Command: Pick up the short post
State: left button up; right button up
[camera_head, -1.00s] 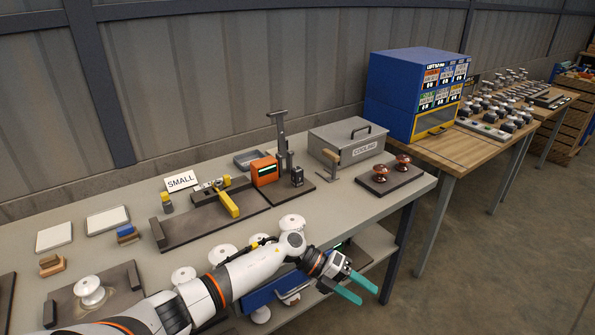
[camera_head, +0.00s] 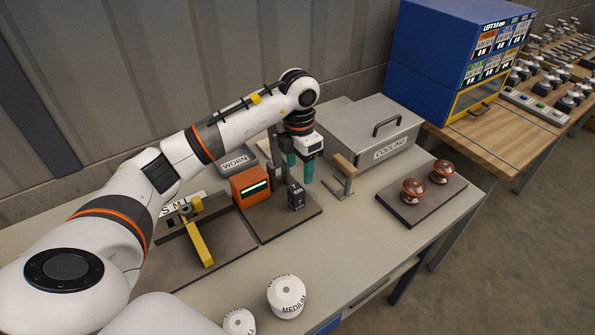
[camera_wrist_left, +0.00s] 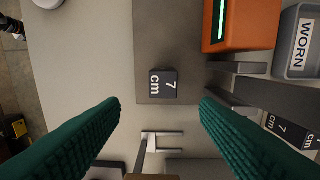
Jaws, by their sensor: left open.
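The short post (camera_head: 296,196) is a small dark block standing on a dark board, beside the orange box. In the left wrist view the short post (camera_wrist_left: 163,84) shows from above with "7 cm" in white on its top. My left gripper (camera_head: 300,178) points down with its teal fingers apart, above and behind the post in the head view. In the left wrist view my left gripper (camera_wrist_left: 161,103) is empty, and the post shows in the gap just beyond the fingertips. My right gripper is not in view.
The orange box (camera_head: 250,186) with a green display stands left of the post. A wooden-handled tool (camera_head: 343,172) and the grey cooling box (camera_head: 365,135) stand to the right. A grey tray marked "WORN" (camera_head: 235,162) is behind.

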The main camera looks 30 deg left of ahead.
aim_at(296, 189)
pick_arm(q)
jog(key=shift+w+a+r, duration=0.1)
jog(key=shift+a+r, duration=0.05)
jog(key=f, duration=0.1)
jog(key=f+p, duration=0.1)
jog(key=s+f, duration=0.1)
jog(key=shift+d+f, duration=0.25)
jog(key=shift+f, duration=0.05)
notch_tip(296, 189, down, 2)
jog(key=shift+w+a+p, duration=0.1)
jog(key=shift+p, duration=0.35)
jog(key=shift+f, duration=0.25)
jog(key=f+p, duration=0.2)
jog(key=f, duration=0.2)
jog(key=shift+a+f, duration=0.15)
jog(key=shift+a, duration=0.05)
jog(key=shift+f, duration=0.4)
jog(key=shift+c, duration=0.4)
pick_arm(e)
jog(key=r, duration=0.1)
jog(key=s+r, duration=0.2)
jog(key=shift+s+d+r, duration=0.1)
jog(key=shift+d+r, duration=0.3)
pick_arm(q)
grip_shut()
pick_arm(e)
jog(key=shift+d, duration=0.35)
